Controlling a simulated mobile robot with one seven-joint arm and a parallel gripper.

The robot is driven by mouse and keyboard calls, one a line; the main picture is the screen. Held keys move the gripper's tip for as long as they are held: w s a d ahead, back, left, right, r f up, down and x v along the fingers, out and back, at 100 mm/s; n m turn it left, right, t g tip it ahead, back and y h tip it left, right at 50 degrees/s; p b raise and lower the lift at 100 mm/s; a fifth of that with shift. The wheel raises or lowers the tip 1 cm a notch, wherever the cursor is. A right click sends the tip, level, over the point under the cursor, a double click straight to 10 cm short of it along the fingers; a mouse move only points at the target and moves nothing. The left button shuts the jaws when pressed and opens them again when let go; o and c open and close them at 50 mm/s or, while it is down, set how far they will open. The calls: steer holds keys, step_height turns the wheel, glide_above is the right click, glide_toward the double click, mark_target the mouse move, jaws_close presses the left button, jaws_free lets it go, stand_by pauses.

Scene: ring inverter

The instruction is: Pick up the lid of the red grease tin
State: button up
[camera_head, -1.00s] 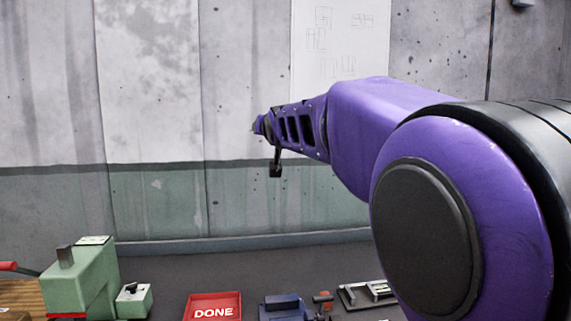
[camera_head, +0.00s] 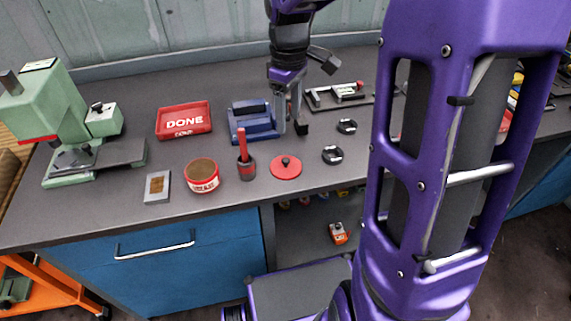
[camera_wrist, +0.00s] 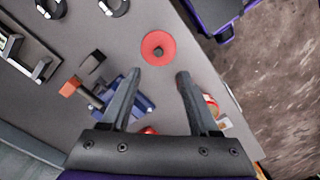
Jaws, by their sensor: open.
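The red lid (camera_head: 286,168) lies flat on the grey bench top near its front edge, with a black knob in its centre. The open red grease tin (camera_head: 202,176), with brown grease inside, stands to its left, past a small pot. My gripper (camera_head: 291,128) is open and empty above the bench, behind the lid in the head view. In the wrist view the lid (camera_wrist: 158,38) is ahead of my gripper (camera_wrist: 159,74), roughly centred between the fingertips and apart from them. The tin (camera_wrist: 211,101) is partly hidden behind the right finger there.
A dark pot with a red-handled brush (camera_head: 246,166) stands just left of the lid. Two black rings (camera_head: 332,155) (camera_head: 346,126) lie to its right. A blue fixture (camera_head: 252,122) and the red DONE tray (camera_head: 184,120) are behind. A green press (camera_head: 45,105) stands far left.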

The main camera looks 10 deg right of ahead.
steer(key=b, duration=0.1)
glide_above(286, 159)
steer(key=f, duration=0.8)
steer(key=shift+s+d+f, duration=0.15)
steer(key=shift+s+f, duration=0.2)
steer(key=shift+s, duration=0.05)
steer(key=shift+w+a+f+b, duration=0.15)
steer(key=shift+f+b, duration=0.1)
steer(key=shift+f, duration=1.1)
steer(key=shift+w+a+f+b, duration=0.1)
steer(key=shift+w+f+b, duration=0.1)
steer(key=shift+f, duration=1.1)
steer(key=shift+d, duration=0.1)
jaws_close()
